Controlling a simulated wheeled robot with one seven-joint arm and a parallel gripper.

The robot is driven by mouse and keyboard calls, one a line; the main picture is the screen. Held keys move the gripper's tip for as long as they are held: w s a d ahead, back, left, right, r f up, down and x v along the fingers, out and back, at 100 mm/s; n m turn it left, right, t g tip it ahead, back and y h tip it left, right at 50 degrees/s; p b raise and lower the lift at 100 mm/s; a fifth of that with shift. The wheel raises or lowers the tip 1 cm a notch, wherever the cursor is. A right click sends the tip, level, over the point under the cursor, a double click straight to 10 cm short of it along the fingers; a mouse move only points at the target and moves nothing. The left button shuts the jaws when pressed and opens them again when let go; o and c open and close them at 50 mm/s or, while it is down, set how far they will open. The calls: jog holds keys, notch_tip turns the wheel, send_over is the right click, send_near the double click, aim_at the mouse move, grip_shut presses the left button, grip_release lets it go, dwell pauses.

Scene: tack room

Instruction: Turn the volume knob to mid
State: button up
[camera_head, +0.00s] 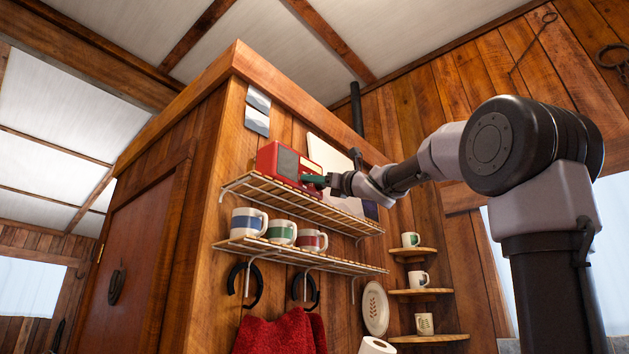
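A red box-shaped radio (272,158) with a grey front panel stands at the left end of the upper wire shelf (263,193). My arm reaches in from the right, and my gripper (314,180) is at the radio's right front side. Its greenish tip is close against the radio's face; I cannot tell whether it touches. The volume knob cannot be made out and may be hidden behind my gripper. The fingers are too small to show whether they are open or shut.
A lower wire shelf (262,247) holds several mugs (281,232). A pale panel (328,154) stands behind my gripper. Corner shelves (418,292) with cups are to the right. Horseshoes and a red cloth (282,333) hang below.

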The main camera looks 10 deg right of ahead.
grip_shut()
jog(key=shift+m+t+h, duration=0.3)
jog(key=shift+m, duration=0.2)
jog(key=shift+s+a+r+m+g+h, duration=0.1)
jog(key=shift+r+m+g+h, duration=0.6)
jog(key=shift+m, duration=4.95)
jog(key=shift+w+d+m+g+h, duration=0.1)
jog(key=shift+m+g+h, duration=1.25)
jog(key=shift+m, duration=4.25)
jog(key=shift+s+a+r+m+g+h, duration=0.1)
jog(key=shift+r+m+g+h, duration=0.6)
jog(key=shift+m, duration=4.95)
jog(key=shift+f+g, duration=0.35)
jog(key=shift+g, duration=0.3)
